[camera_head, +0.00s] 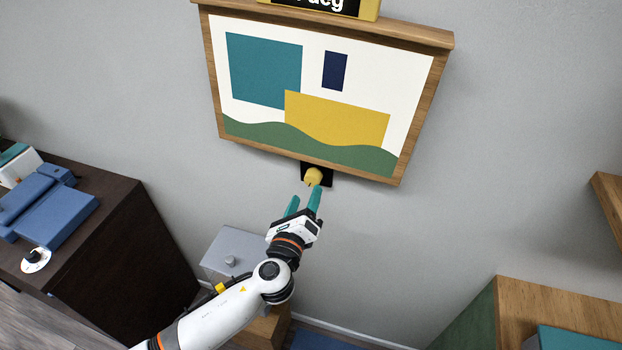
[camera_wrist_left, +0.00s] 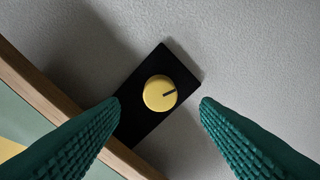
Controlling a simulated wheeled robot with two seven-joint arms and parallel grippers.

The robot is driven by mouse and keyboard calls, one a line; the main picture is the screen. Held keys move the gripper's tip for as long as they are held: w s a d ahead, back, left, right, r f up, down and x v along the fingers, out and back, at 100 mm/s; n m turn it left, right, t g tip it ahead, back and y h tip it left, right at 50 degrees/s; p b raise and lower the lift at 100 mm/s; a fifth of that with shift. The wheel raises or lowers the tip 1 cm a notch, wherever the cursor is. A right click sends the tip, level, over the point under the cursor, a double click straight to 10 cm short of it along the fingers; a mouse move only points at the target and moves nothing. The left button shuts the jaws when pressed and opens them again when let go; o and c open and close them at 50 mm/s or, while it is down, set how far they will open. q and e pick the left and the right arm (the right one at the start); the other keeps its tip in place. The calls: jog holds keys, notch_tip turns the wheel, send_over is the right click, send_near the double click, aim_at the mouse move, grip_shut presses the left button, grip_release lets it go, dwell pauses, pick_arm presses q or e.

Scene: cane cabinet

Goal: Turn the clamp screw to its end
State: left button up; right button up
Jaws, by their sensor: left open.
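The clamp screw is a round yellow knob (camera_head: 313,176) on a small black plate (camera_head: 328,181) on the wall, just under the lower edge of a framed picture. The left wrist view shows the knob (camera_wrist_left: 160,93) face on, with a dark mark running from its middle toward the right. My left gripper (camera_head: 304,199) has teal ribbed fingers and is open. It is just below the knob in the head view. In the left wrist view its fingertips (camera_wrist_left: 160,104) lie either side of the knob, apart from it. My right gripper is not in view.
The wood-framed picture (camera_head: 215,75) hangs directly above the knob, and its frame edge is close to my left finger in the wrist view. A dark cabinet (camera_head: 130,235) stands at left, a grey box (camera_head: 238,246) below my arm, and a wooden cabinet (camera_head: 540,300) at lower right.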

aim_at(312, 182)
pick_arm(q)
jog(key=x, duration=0.5)
jog(key=shift+w+d, duration=0.1)
jog(key=shift+w, duration=0.3)
jog(key=c, duration=1)
